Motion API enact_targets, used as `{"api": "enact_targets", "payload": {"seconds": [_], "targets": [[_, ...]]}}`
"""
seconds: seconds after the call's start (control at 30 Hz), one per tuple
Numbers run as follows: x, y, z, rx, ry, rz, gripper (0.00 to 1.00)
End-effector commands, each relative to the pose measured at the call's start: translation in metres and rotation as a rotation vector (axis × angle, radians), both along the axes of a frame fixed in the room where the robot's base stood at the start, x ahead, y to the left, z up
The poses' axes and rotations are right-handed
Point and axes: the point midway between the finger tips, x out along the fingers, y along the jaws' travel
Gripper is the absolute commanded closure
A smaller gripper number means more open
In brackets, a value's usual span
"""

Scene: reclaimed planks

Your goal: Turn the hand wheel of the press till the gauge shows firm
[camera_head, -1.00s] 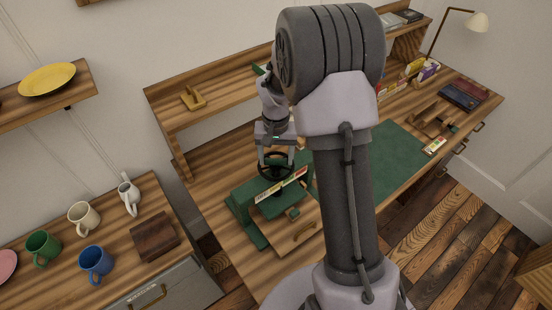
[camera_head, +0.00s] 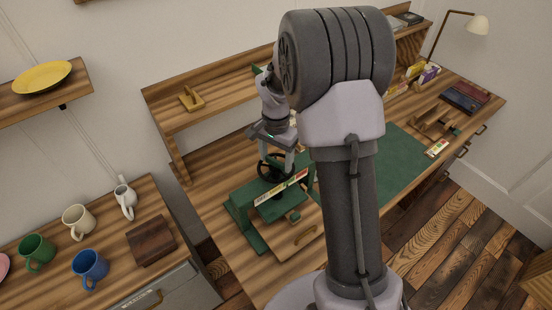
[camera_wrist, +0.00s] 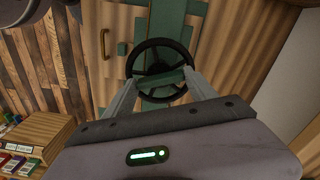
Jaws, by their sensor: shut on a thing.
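The green press (camera_head: 246,211) stands on the wooden desk, with its black hand wheel (camera_head: 262,172) on top. The gauge (camera_head: 284,191) is a pale strip with a coloured end along the press's crossbar. Its reading is too small to make out.
A desk shelf (camera_head: 215,105) runs behind the press. A green mat (camera_head: 398,165) lies to the right, partly hidden by my arm. Several mugs, including a blue one (camera_head: 90,266), and a dark wooden block (camera_head: 151,240) stand on the left cabinet.

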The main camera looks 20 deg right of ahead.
Motion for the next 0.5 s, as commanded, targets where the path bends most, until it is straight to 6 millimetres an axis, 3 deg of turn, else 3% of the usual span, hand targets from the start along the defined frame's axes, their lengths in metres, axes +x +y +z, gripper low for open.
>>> {"api": "enact_targets", "payload": {"seconds": [0.37, 0.4, 0.5], "targets": [[0.0001, 0.0, 0.0003, 0.0, 0.0, -0.004, 0.75], [0.0001, 0.0, 0.0003, 0.0, 0.0, -0.004, 0.33], [0.0001, 0.0, 0.0003, 0.0, 0.0, -0.004, 0.13]]}}
